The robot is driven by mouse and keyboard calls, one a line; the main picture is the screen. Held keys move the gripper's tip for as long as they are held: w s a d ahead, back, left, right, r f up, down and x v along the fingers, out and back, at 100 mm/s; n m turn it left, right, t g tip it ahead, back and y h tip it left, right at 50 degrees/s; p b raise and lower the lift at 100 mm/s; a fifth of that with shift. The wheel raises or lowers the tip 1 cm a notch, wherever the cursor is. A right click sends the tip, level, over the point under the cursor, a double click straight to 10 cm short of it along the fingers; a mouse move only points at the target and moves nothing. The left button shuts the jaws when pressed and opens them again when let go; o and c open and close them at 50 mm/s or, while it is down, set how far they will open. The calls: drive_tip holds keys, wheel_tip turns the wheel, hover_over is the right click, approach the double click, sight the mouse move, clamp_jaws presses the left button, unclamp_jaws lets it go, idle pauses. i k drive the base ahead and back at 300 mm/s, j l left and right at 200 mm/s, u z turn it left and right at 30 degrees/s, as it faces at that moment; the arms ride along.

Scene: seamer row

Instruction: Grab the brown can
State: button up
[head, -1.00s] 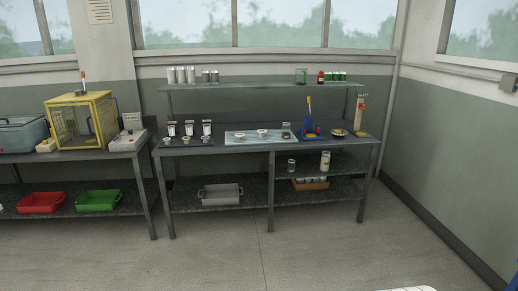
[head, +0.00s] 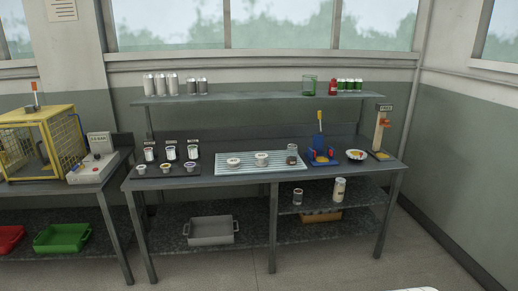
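A small can with a dark, brownish-red side (head: 292,155) stands upright at the right end of the ribbed pale tray (head: 228,172) on the workbench. It is the only can that looks brown, though it is too small to read any label. Two low, pale round tins (head: 262,158) stand to its left on the same tray.
A blue stand with a yellow handle (head: 320,150) is close right of the can, then a plate (head: 357,155). A yellow cage (head: 35,145) stands left. Floor before the bench is clear.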

sight(291, 160)
drive_tip(key=i, duration=1.45)
drive_tip(key=i+u, duration=0.15)
drive_tip(key=i, duration=0.3)
drive_tip(key=i+l+u, duration=0.15)
drive_tip(key=i, duration=0.25)
drive_tip(key=i+l+u, duration=0.15)
drive_tip(key=i, duration=0.3)
drive_tip(key=i+l+u, duration=0.2)
drive_tip(key=i, duration=0.2)
